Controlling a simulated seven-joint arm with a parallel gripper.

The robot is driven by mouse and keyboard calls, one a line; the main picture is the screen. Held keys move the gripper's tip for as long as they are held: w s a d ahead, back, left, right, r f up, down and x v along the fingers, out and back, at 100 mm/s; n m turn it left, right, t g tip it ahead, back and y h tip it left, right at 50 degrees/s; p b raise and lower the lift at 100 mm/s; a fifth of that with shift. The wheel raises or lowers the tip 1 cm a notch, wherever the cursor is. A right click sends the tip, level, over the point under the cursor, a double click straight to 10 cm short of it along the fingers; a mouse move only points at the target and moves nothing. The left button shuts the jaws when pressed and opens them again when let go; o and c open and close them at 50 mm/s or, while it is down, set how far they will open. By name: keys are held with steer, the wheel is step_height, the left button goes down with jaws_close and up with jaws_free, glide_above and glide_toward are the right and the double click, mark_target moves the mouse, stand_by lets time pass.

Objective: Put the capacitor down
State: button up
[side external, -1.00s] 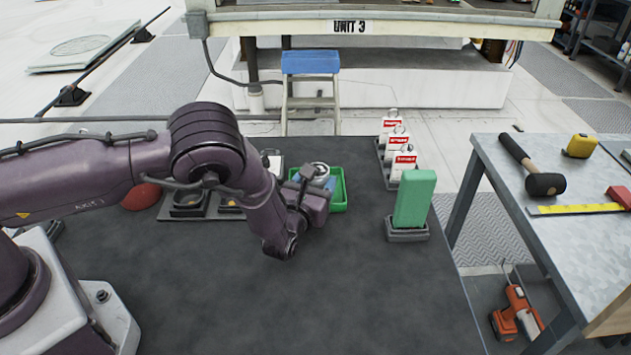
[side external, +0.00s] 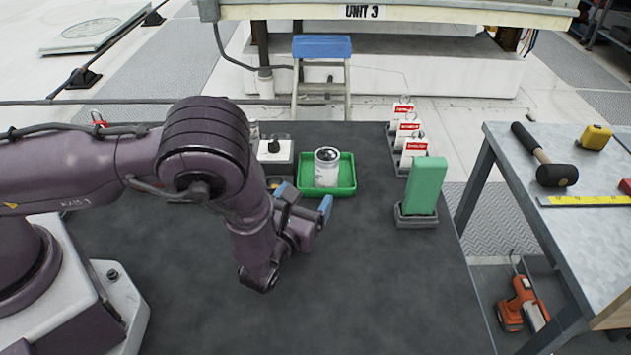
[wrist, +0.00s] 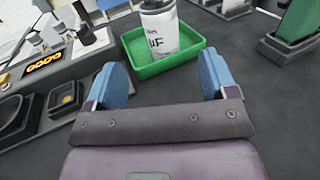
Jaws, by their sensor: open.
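The capacitor (side external: 327,168) is a silver-white can with a dark top. It stands upright in the green tray (side external: 345,185). My gripper (side external: 303,203) is at the near left side of the tray, apart from the capacitor. In the wrist view the two blue fingers of my gripper (wrist: 162,82) are wide apart with nothing between them.
A green block (side external: 427,187) stands in a dark holder on the right. Several red-and-white tags (side external: 408,145) stand behind it. A grey holder with a dark knob (side external: 275,150) is left of the tray. The front of the dark table (side external: 370,280) is clear.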

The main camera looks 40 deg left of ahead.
steer(key=shift+v, duration=0.85)
steer(key=s+a+r+n+g+y, duration=0.3)
steer(key=a+r+n+g, duration=0.4)
steer(key=r+n, duration=0.2)
steer(key=s+a+r+n+g+y, duration=0.3)
steer(key=a+r+n+g, duration=0.3)
steer(key=r+n, duration=0.3)
steer(key=s+d+r+n+t+h, duration=0.1)
steer(key=s+r+n+h, duration=0.5)
steer(key=s, duration=0.2)
steer(key=s+d+r+n+t+h, duration=0.1)
steer(key=s+d+r+n+h, duration=0.1)
steer(key=s+r+n+h, duration=0.4)
steer(key=shift+s+d+r+n+h, duration=0.35)
steer(key=shift+s+r+n+h, duration=0.05)
steer(key=shift+s+n, duration=0.45)
